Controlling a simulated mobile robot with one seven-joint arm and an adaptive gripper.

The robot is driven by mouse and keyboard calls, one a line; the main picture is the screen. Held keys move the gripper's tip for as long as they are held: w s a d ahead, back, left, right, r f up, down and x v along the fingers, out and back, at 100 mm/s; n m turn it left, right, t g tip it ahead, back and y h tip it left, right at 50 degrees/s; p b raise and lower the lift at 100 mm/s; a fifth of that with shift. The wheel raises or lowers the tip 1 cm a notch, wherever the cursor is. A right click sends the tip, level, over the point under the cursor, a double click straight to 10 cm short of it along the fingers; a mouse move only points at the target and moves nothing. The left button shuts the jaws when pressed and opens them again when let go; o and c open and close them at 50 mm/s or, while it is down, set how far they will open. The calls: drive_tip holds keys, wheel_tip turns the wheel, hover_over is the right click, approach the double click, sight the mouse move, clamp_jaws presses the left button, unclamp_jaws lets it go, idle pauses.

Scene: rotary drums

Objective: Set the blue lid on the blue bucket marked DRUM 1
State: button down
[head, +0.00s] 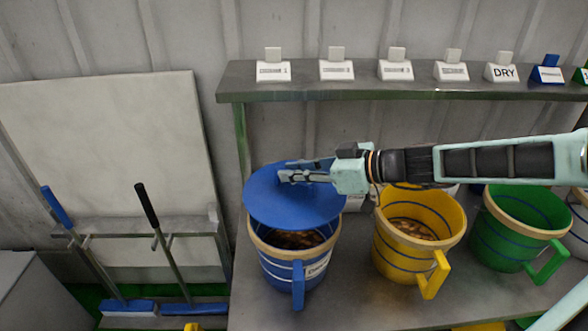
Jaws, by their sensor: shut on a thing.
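The blue lid (285,207) is a flat round disc held by my gripper (283,175) over the blue bucket (285,270). The gripper is shut on the lid near its far right side. The lid covers the far part of the bucket's mouth and appears tilted. The near part of the mouth stays open and shows brown contents. Whether the lid touches the tan rim cannot be told. The bucket has a blue handle at the front and a white label, too small to read here.
A yellow bucket (391,251) and a green bucket (497,237) stand to the right on the grey bench (350,300). Above runs a shelf (400,89) with several small label blocks. Brushes with a blue handle (57,206) and a black handle (147,205) stand at left.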

sight(296, 190)
drive_tip(key=shift+r, duration=0.2)
wheel_tip(296, 190, down, 6)
drive_tip(key=b, duration=0.6)
drive_tip(key=shift+w+r, duration=0.1)
drive_tip(key=shift+f+b, duration=1.15)
drive_tip(key=shift+b, duration=0.2)
idle(1.6)
drive_tip(key=c, duration=1.8)
unclamp_jaws()
drive_tip(key=shift+o, duration=0.2)
drive_tip(key=v, duration=1.2)
drive_tip(key=shift+d, duration=0.1)
